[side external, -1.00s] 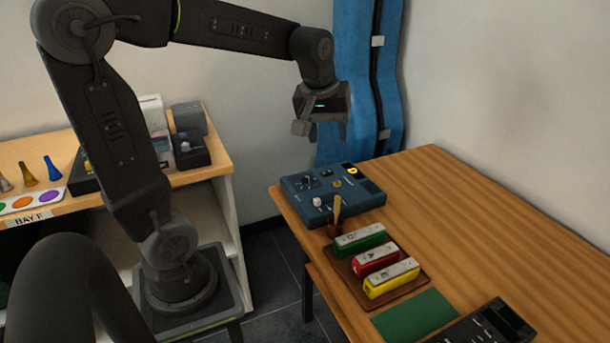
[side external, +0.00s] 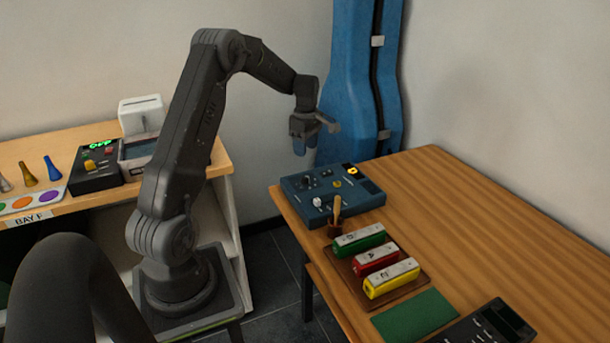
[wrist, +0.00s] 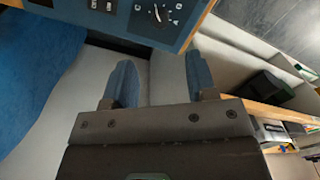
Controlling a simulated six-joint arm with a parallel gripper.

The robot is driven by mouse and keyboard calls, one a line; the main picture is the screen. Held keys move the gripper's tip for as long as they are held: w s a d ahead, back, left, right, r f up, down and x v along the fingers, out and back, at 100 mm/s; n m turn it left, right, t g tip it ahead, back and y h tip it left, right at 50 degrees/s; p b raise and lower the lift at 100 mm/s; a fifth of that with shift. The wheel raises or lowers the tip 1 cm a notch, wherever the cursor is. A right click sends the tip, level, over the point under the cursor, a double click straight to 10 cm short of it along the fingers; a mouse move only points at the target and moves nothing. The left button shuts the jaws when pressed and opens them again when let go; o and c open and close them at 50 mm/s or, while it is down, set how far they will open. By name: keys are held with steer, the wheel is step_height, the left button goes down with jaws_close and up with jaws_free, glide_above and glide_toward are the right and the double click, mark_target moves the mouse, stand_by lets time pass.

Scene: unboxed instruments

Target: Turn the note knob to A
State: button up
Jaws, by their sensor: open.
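The blue instrument box (side external: 345,205) sits at the far left corner of the wooden table, with a small display (side external: 351,170) lit by a yellow character too small to read surely. The dark note knob (side external: 308,181) is on its top. In the wrist view the knob (wrist: 157,14) shows at the top edge, with a pale pointer and letters around it, partly cut off. My gripper (side external: 307,143) is above and beyond the box, apart from it. In the wrist view my gripper (wrist: 161,80) has its two blue fingers spread, with nothing between them.
A small brown pot with a wooden stick (side external: 336,217) stands in front of the box. Green, red and yellow bars (side external: 375,260) lie on a brown board nearby. A tall blue case (side external: 358,85) stands behind. The table's right side is clear.

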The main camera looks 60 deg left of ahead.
mark_target(305, 177)
step_height(305, 177, down, 10)
steer(key=shift+s+d, duration=0.15)
stand_by(0.3)
steer(key=c, duration=0.9)
